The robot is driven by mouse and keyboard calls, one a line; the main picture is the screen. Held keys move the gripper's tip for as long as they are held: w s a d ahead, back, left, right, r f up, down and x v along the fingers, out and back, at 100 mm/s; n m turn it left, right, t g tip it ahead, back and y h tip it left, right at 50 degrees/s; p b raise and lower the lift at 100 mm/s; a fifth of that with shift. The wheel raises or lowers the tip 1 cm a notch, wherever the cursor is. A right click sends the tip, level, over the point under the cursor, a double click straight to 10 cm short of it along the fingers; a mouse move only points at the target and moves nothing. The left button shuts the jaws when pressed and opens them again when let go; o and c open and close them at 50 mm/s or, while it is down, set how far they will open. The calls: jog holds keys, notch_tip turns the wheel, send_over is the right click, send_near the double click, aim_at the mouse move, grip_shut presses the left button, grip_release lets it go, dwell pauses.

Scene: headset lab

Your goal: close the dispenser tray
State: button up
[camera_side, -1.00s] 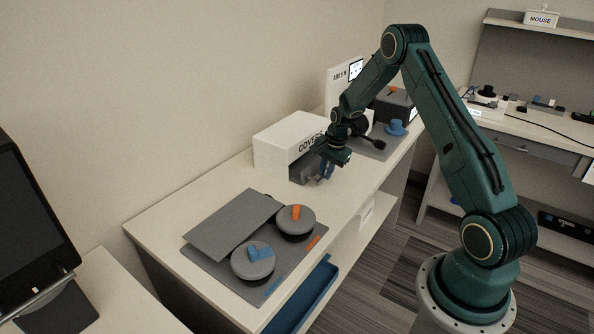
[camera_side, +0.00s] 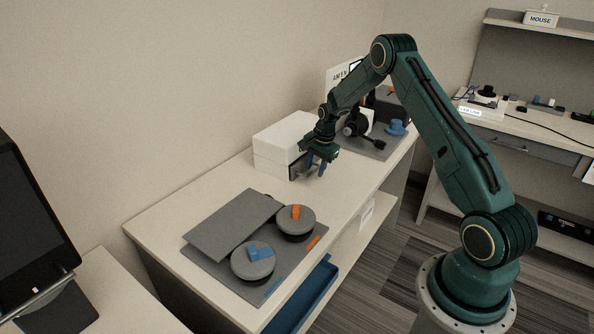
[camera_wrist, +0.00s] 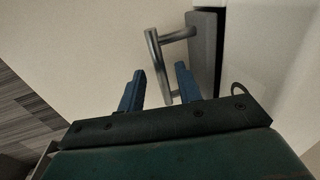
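The dispenser (camera_side: 272,148) is a white box against the wall at the back of the bench. Its grey tray front (camera_side: 297,170) shows beside my gripper in the side view. In the wrist view the tray front (camera_wrist: 205,50) stands next to the white box, with a dark strip between them, and carries a metal bar handle (camera_wrist: 157,58). My gripper (camera_wrist: 159,70) is open, its two blue fingers on either side of the handle bar in the picture. I cannot tell whether they touch it. The gripper (camera_side: 316,165) hides part of the dispenser front in the side view.
A grey mat (camera_side: 207,267) with a grey panel (camera_side: 232,222) and two round grey pieces, one with a blue part (camera_side: 261,252) and one with an orange part (camera_side: 296,212), lies in front. A blue drawer (camera_side: 308,297) stands open below. Behind is another mat with a blue piece (camera_side: 396,128).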

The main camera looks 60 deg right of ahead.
notch_tip(320, 180, up, 14)
jog(key=s, duration=0.2)
jog(key=shift+s+f, duration=0.25)
jog(key=shift+s, duration=0.1)
dwell(0.4)
jog(key=s+a+r+n+t, duration=0.1)
jog(key=s+a+r+n, duration=0.4)
jog(key=a+r, duration=0.35)
jog(key=s+a+r+n+t, duration=0.1)
jog(key=s+a+r+n, duration=0.4)
jog(key=a+r, duration=0.4)
jog(key=s+a+n, duration=0.4)
jog(key=s+a, duration=0.1)
jog(key=s, duration=0.5)
jog(key=s+a+n+t, duration=0.1)
jog(key=s+a+n, duration=0.3)
jog(key=s, duration=0.5)
jog(key=shift+s+a+f, duration=0.3)
jog(key=shift+s+a, duration=0.1)
jog(key=shift+a, duration=0.55)
